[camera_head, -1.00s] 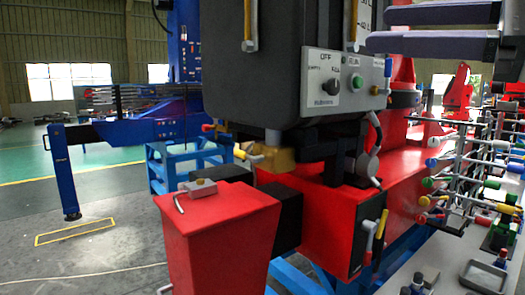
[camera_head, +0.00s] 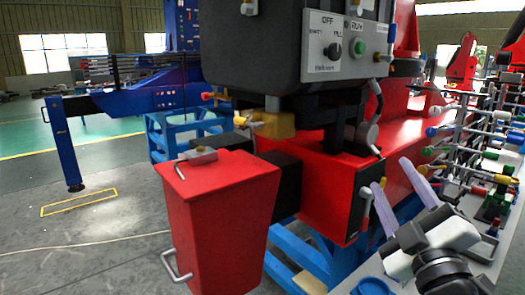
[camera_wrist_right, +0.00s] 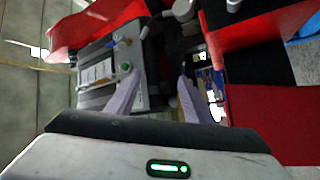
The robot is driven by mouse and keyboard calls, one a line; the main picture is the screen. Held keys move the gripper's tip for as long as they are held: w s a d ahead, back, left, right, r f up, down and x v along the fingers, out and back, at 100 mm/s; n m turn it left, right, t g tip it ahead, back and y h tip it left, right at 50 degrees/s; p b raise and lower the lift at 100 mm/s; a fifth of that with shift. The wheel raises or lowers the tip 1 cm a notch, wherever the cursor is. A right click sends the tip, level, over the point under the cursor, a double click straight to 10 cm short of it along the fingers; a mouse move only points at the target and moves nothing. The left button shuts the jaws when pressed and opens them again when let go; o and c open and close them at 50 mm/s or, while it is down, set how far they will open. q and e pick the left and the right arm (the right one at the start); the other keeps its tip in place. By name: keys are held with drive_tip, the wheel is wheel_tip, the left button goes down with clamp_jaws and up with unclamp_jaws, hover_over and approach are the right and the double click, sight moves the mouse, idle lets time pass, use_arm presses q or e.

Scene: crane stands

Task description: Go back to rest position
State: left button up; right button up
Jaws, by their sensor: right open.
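My right gripper (camera_head: 391,173) is in the lower right of the head view, with its two pale purple fingers spread apart and nothing between them. It is above the grey table, in front of the red crane base. In the right wrist view the same gripper (camera_wrist_right: 160,78) shows open and empty, its fingers pointing at the grey control panel (camera_wrist_right: 98,72) and black parts ahead. My left gripper is not in view.
A black control box (camera_head: 270,50) with a panel (camera_head: 340,45) is mounted above the red crane base (camera_head: 315,190). A red bin (camera_head: 220,215) stands in front. A rack with coloured levers (camera_head: 465,150) is close beyond my right gripper. Grey floor (camera_head: 90,255) is open at left.

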drive_tip(key=s+d+f+m+g+h, duration=0.1)
drive_tip(key=s+f+m+g, duration=0.3)
drive_tip(key=f, duration=0.9)
drive_tip(key=s+d+f+m+g+h, duration=0.1)
drive_tip(key=s+f+m+g, duration=0.35)
drive_tip(key=f, duration=0.75)
drive_tip(key=s+a+f+m+g+y, duration=0.1)
drive_tip(key=s+a+f+g, duration=0.1)
drive_tip(key=s+f+g, duration=0.65)
drive_tip(key=s+a+f+m+g+y, duration=0.15)
drive_tip(key=s+f, duration=0.45)
drive_tip(key=s, duration=0.8)
drive_tip(key=w+a+f+t+b, duration=0.1)
drive_tip(key=w+a+f+b, duration=0.1)
drive_tip(key=f, duration=0.4)
drive_tip(key=w+a+f+n+t+y+b, duration=0.1)
drive_tip(key=a+f+t+b, duration=0.1)
drive_tip(key=f+b, duration=0.2)
drive_tip(key=w+a+f+t+y+b, duration=0.1)
drive_tip(key=w+a+f+t+b, duration=0.1)
drive_tip(key=f, duration=0.7)
drive_tip(key=shift+w+a+f+b, duration=0.15)
drive_tip(key=shift+w+f+b, duration=0.25)
drive_tip(key=shift+b, duration=0.4)
